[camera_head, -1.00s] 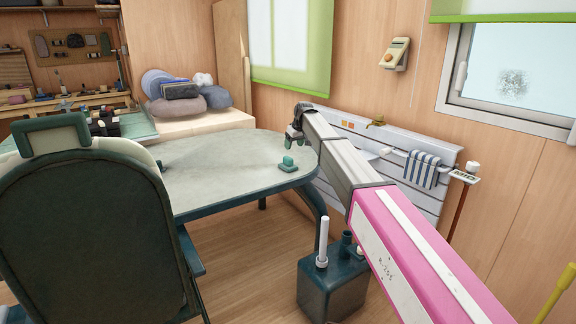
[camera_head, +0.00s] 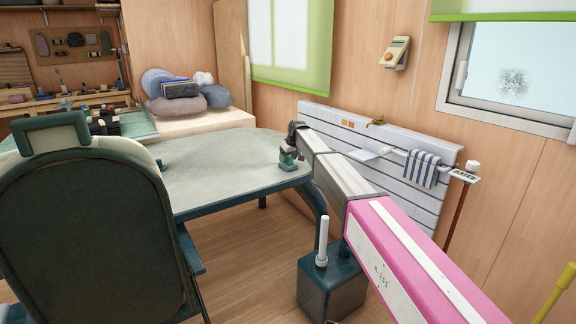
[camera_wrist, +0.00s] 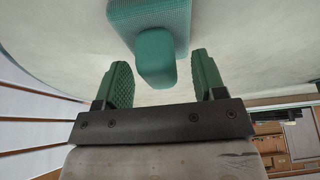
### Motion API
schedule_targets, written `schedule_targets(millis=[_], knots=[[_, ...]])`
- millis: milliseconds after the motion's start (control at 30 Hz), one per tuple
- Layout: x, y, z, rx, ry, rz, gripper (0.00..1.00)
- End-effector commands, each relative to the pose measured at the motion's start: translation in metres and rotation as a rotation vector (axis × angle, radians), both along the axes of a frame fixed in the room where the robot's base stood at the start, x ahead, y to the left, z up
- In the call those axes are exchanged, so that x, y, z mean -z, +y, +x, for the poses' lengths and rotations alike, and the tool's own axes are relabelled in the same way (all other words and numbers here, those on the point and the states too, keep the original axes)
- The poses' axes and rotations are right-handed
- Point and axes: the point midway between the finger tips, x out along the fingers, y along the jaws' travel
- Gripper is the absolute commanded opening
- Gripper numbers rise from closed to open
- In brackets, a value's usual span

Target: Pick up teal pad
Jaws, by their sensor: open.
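The teal pad (camera_wrist: 156,58) has a wide textured base and a narrower raised block, and it rests on the table near its right end. It also shows in the head view (camera_head: 287,164), partly hidden by my gripper. My gripper (camera_wrist: 160,80) has two green ridged fingers spread apart, with the narrow block of the pad between and just ahead of their tips. A gap shows on each side of the block. In the head view my gripper (camera_head: 289,153) is low at the pad.
The pale table top (camera_head: 220,165) is otherwise clear around the pad. A dark green chair (camera_head: 90,230) stands at the left front. A dark box (camera_head: 332,290) with a white cylinder stands on the floor below my arm. A slatted white panel (camera_head: 345,130) stands behind the arm.

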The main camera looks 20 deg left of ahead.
Motion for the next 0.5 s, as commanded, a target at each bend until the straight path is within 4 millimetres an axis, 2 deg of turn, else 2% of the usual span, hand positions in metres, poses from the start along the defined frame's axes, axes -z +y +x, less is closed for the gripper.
schedule_targets(millis=[67, 267, 400, 433, 500], knots=[[0.0053, 0.0017, 0.0015, 0.0, 0.0, 0.0, 0.64], [0.0053, 0.0017, 0.0013, 0.0, -0.001, 0.001, 0.64], [0.0052, 0.0018, 0.0012, 0.0, -0.001, 0.001, 0.18], [0.0052, 0.0018, 0.0012, 0.0, -0.001, 0.001, 0.1], [0.0051, 0.0017, 0.0013, 0.0, -0.001, 0.001, 0.1]])
